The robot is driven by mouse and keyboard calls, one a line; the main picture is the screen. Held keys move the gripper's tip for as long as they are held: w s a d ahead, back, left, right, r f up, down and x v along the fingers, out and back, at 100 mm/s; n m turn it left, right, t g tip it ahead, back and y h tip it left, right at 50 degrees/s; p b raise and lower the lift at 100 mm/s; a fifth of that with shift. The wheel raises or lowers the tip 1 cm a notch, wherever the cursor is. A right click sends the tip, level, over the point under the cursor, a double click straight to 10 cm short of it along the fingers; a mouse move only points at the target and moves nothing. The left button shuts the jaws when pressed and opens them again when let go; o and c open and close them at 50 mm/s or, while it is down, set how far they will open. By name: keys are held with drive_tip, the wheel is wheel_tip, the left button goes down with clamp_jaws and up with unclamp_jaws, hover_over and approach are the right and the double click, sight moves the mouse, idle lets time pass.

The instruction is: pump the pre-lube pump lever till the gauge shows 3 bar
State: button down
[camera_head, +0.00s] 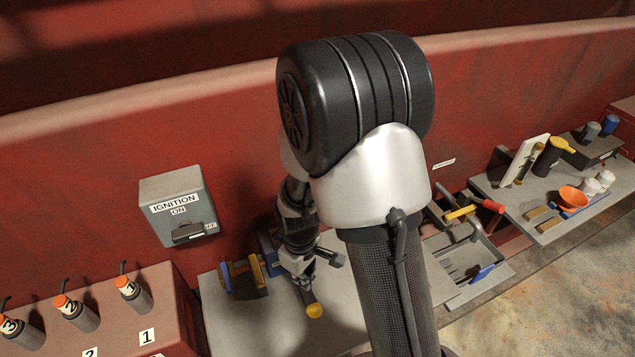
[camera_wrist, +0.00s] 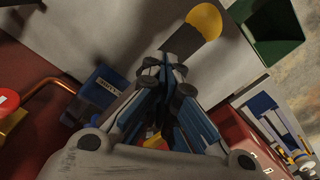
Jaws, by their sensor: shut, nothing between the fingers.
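The lever ends in a yellow knob (camera_head: 314,311), which also shows in the wrist view (camera_wrist: 205,20) on a dark grey shaft (camera_wrist: 182,42). My gripper (camera_head: 304,284) is shut and empty, close by the lever's shaft; I cannot tell whether it touches it. In the wrist view the shut fingers (camera_wrist: 163,72) hide part of the shaft. A blue block with a white label (camera_wrist: 107,90) sits beside the fingers and looks like the pump body; the label is not readable. No gauge face is readable in either view.
A blue and yellow fitting (camera_head: 245,275) stands left of my gripper. The grey ignition box (camera_head: 179,206) is on the red wall. Numbered cylinders (camera_head: 75,312) stand at lower left. A grey tool tray (camera_head: 470,262) and a bench with an orange funnel (camera_head: 572,197) lie right.

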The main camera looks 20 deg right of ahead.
wheel_tip(320, 180, up, 12)
drive_tip(key=p, duration=0.9)
drive_tip(key=shift+r, duration=0.2)
drive_tip(key=shift+s, duration=0.1)
idle(1.2)
